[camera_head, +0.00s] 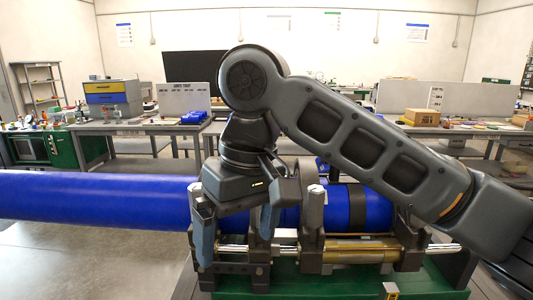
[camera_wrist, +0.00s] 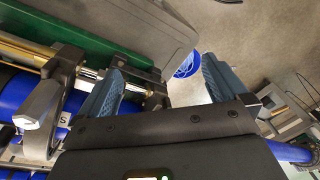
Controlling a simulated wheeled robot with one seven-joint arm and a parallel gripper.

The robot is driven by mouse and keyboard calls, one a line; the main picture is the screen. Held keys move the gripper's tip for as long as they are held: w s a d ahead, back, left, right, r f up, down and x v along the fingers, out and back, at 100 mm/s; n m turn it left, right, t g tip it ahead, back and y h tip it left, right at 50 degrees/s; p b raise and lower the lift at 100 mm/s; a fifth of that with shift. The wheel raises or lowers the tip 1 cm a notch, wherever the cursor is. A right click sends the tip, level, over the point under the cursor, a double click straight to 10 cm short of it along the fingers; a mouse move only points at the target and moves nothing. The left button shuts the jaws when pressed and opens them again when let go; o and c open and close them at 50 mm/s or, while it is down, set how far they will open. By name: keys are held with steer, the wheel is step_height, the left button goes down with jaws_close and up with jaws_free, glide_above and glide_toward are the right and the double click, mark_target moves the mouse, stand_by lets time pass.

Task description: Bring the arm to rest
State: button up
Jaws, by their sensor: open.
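My gripper (camera_head: 236,225) hangs from my bent arm in front of the blue pipe line, at the left end of the clamp unit. Its two blue-grey fingers are apart, with nothing seen held between them. The wrist view shows the same open gripper (camera_wrist: 160,85), with floor and a dark part of the cart beyond the fingers. The long blue pipe (camera_head: 95,198) runs in from the left. A blue pipe piece (camera_head: 347,207) lies in the clamps on the right. My gripper and arm hide part of the pipe and clamps.
The fusion cart has a green base (camera_head: 330,285), upright clamp parts (camera_head: 314,212) and a brass cylinder (camera_head: 355,250) close to my gripper. Workbenches (camera_head: 150,127) and a shelf (camera_head: 40,85) stand well behind.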

steer(key=s+a+f+m+t+y, duration=0.1)
steer(key=s+a+f+y, duration=0.3)
steer(key=a+f+y, duration=0.45)
step_height(320, 180, down, 2)
steer(key=s+m+t+y, duration=0.1)
steer(key=m+t+y, duration=0.2)
steer(key=m+t, duration=0.2)
steer(key=s+d+f+m+t+h+b, duration=0.1)
steer(key=s+d+f+m+t+h, duration=0.25)
steer(key=s+d+f, duration=0.35)
steer(key=s+d+f+m+t+h, duration=0.3)
steer(key=s+d+f+t+h, duration=0.1)
steer(key=d, duration=0.6)
steer(key=s+d+r+n+h, duration=0.2)
steer(key=s+d, duration=0.6)
steer(key=s, duration=0.2)
steer(key=s+d+r+n+t+h, duration=0.1)
steer(key=s+d+n+h, duration=0.1)
steer(key=s+d, duration=0.6)
steer(key=shift+s+d+r+n+h, duration=0.4)
steer(key=shift+s+h, duration=0.4)
steer(key=shift+s, duration=0.45)
